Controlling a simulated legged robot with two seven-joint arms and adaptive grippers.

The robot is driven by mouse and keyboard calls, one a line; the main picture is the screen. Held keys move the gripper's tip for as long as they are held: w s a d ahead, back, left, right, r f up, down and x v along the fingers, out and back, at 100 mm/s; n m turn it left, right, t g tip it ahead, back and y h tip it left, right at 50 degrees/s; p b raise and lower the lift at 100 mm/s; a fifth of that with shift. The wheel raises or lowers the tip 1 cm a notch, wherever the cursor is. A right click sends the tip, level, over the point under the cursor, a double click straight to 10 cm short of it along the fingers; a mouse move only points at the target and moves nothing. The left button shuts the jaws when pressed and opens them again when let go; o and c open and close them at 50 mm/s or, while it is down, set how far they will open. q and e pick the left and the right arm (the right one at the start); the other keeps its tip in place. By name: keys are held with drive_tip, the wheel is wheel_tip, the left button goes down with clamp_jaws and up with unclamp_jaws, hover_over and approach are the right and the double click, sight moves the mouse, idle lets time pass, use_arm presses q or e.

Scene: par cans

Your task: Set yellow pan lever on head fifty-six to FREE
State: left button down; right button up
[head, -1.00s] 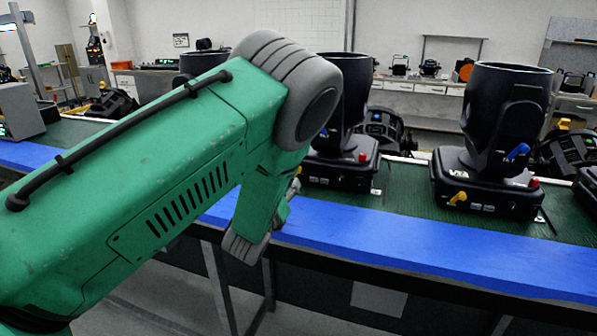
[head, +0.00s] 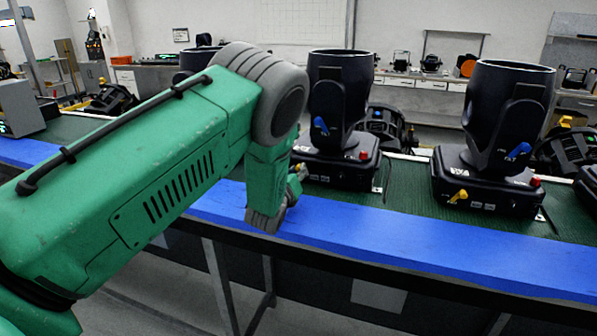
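Two black moving-head lights stand upright on the green bench top, a middle one (head: 338,100) and a right one (head: 508,115). The right one has a yellow lever (head: 459,196) low on its base front and a blue lever (head: 519,152) on its yoke. The middle one shows a blue lever (head: 321,126) and a red knob (head: 364,155). I cannot read which light is fifty-six. My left gripper (head: 298,178) is at that base end, mostly hidden by my wrist; its opening is unclear. My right gripper is out of view.
A blue strip (head: 430,245) runs along the bench's front edge. Another light (head: 197,60) stands partly behind my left arm. Further black lamps (head: 385,125) lie behind the middle light. Bare green top lies between the two lights.

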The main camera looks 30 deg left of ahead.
use_arm(q)
drive_tip(key=shift+a+n, duration=0.1)
drive_tip(key=shift+n, duration=0.3)
drive_tip(key=n, duration=0.1)
drive_tip(key=n+b, duration=0.1)
drive_tip(key=shift+s+a+r+n, duration=0.1)
drive_tip(key=shift+a+r+n, duration=0.1)
drive_tip(key=shift+a+n, duration=0.2)
drive_tip(key=n, duration=0.1)
drive_tip(key=n+b, duration=0.1)
drive_tip(key=shift+a+n, duration=0.3)
drive_tip(key=shift+a, duration=0.05)
drive_tip(key=n, duration=0.1)
drive_tip(key=n+b, duration=0.1)
drive_tip(key=shift+s+a+n, duration=0.15)
drive_tip(key=shift+a+n, duration=0.15)
drive_tip(key=shift+a, duration=0.05)
drive_tip(key=shift+s+a+f+n+b, duration=0.1)
drive_tip(key=shift+a+n+b, duration=0.15)
drive_tip(key=shift+n, duration=0.55)
drive_tip(key=shift+a+f+n+b, duration=0.1)
drive_tip(key=shift+n+b, duration=0.2)
drive_tip(key=shift+n, duration=0.5)
drive_tip(key=c, duration=1.5)
unclamp_jaws()
drive_tip(key=shift+a, duration=0.1)
